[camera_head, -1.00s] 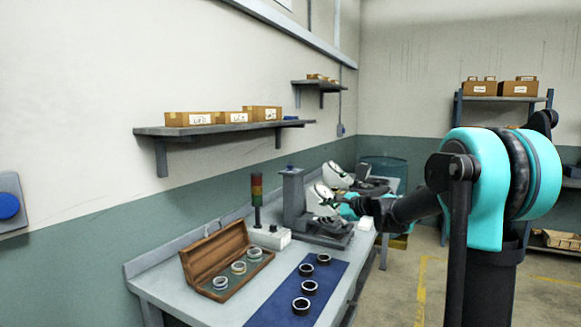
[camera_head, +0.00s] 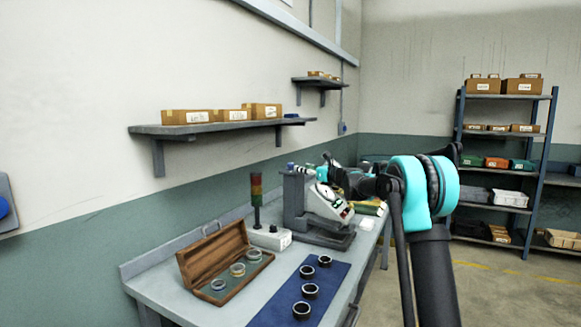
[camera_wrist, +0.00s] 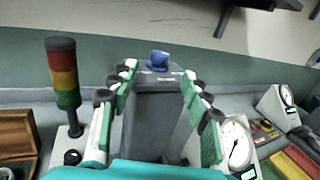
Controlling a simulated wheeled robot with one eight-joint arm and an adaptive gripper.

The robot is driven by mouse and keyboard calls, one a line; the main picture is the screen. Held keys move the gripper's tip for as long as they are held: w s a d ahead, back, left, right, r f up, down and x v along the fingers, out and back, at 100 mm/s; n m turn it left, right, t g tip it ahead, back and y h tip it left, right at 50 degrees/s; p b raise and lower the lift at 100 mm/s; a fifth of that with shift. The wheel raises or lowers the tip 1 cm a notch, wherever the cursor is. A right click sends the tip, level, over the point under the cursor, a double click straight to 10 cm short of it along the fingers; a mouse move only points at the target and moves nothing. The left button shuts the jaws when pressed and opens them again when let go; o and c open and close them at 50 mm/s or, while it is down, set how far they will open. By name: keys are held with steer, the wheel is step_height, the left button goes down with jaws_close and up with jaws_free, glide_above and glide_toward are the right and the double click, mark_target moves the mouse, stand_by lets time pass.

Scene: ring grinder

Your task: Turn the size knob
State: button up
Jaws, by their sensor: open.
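The ring grinder (camera_head: 294,205) stands on the bench as a grey column on a base. A blue knob (camera_wrist: 158,60) sits on top of the column; a small blue spot shows there in the head view (camera_head: 291,165). My gripper (camera_wrist: 157,76) is open, its green-padded fingers spread left and right of the column top. The knob appears between and beyond the fingertips, and nothing is held. A white dial (camera_wrist: 237,144) is right of the right finger. In the head view my arm reaches in from the right, and the fingertips are hard to make out.
A signal light (camera_head: 256,198) stands left of the grinder. A wooden case (camera_head: 222,255) of rings and a blue mat (camera_head: 270,312) with several black rings lie at the front. Wall shelves (camera_head: 225,126) hang above; a second dial (camera_wrist: 285,95) is at the right.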

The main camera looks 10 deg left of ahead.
mark_target(293, 165)
steer(key=x, duration=0.9)
steer(key=shift+w+a, duration=0.2)
steer(key=shift+a, duration=0.05)
steer(key=shift+c, duration=0.6)
jaws_close()
